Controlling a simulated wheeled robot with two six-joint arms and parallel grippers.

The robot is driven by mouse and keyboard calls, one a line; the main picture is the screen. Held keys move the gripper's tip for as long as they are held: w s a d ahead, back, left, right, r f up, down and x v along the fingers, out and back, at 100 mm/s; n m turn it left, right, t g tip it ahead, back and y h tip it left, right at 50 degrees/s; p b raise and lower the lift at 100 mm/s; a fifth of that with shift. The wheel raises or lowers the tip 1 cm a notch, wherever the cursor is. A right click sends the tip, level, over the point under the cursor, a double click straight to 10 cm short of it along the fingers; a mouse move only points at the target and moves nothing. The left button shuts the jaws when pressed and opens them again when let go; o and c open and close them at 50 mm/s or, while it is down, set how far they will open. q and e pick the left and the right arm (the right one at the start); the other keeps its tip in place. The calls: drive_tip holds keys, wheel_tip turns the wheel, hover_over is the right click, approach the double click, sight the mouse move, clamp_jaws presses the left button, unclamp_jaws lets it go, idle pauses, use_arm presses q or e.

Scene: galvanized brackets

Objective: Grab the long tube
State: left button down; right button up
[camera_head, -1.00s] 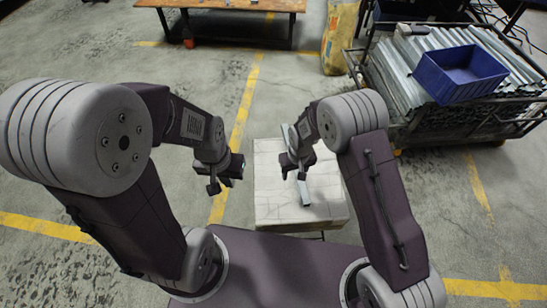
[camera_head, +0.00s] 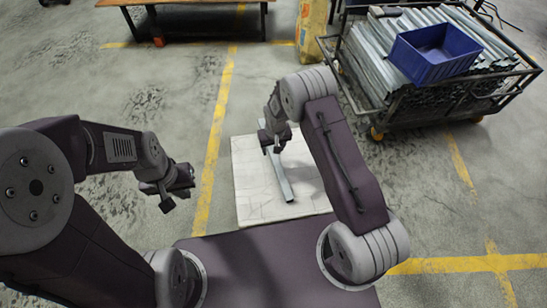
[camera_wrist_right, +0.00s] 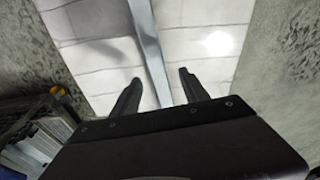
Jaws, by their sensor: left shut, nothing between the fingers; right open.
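The long tube (camera_head: 282,180) is a thin grey metal length lying on a pale, square-topped surface (camera_head: 247,190). It also shows in the right wrist view (camera_wrist_right: 150,50), running lengthwise between my two fingers. My right gripper (camera_head: 270,143) is open over the tube's far part and hides some of it in the head view. In the right wrist view its fingers (camera_wrist_right: 160,77) stand on either side of the tube; I cannot tell how far above it they are. My left gripper (camera_head: 178,190) is shut and empty, off to the left of the pale surface.
A dark metal cart (camera_head: 403,120) at the upper right carries corrugated metal pieces (camera_head: 374,62) and a blue bin (camera_head: 435,55). A wooden bench (camera_head: 190,2) and a yellow sack (camera_head: 310,30) stand at the back.

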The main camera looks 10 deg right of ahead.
sight(274, 155)
drive_tip(key=f, duration=0.2)
drive_tip(key=f+b, duration=0.1)
drive_tip(key=f, duration=0.1)
drive_tip(key=shift+w+d+f, duration=0.15)
drive_tip(key=shift+d+f, duration=0.05)
drive_tip(key=shift+f, duration=0.15)
drive_tip(key=shift+w+f, duration=0.1)
drive_tip(key=shift+f, duration=0.15)
clamp_jaws()
drive_tip(key=shift+r, duration=0.1)
idle(0.8)
